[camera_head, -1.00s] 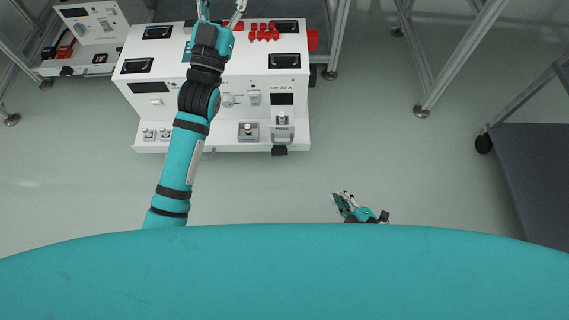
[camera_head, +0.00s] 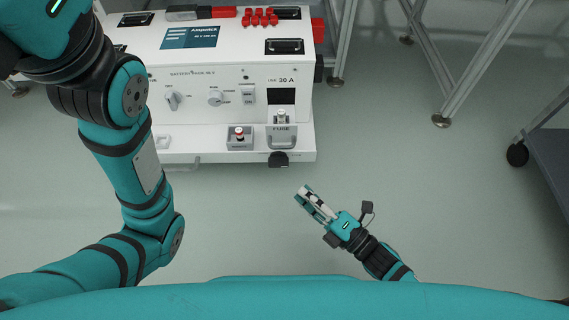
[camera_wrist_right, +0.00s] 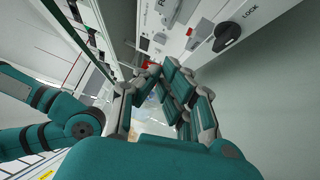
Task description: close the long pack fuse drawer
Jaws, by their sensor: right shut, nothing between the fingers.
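The long pack (camera_head: 205,60) is a white battery box with a panel of knobs on its front. Its fuse drawer (camera_head: 281,138), marked FUSE and with a grey handle, stands pulled out below a dark opening, with a fuse showing in it. My right gripper (camera_head: 303,194) is shut and empty, in front of the pack and below and right of the drawer, apart from it. In the right wrist view my right gripper (camera_wrist_right: 163,72) points at the pack's front edge. My left arm stands at the left; its gripper is out of view.
A black lock knob (camera_head: 278,160) sits on the front ledge below the drawer, and shows large in the right wrist view (camera_wrist_right: 228,38). A red-topped button (camera_head: 239,134) is left of the drawer. Red caps (camera_head: 260,17) stand on top.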

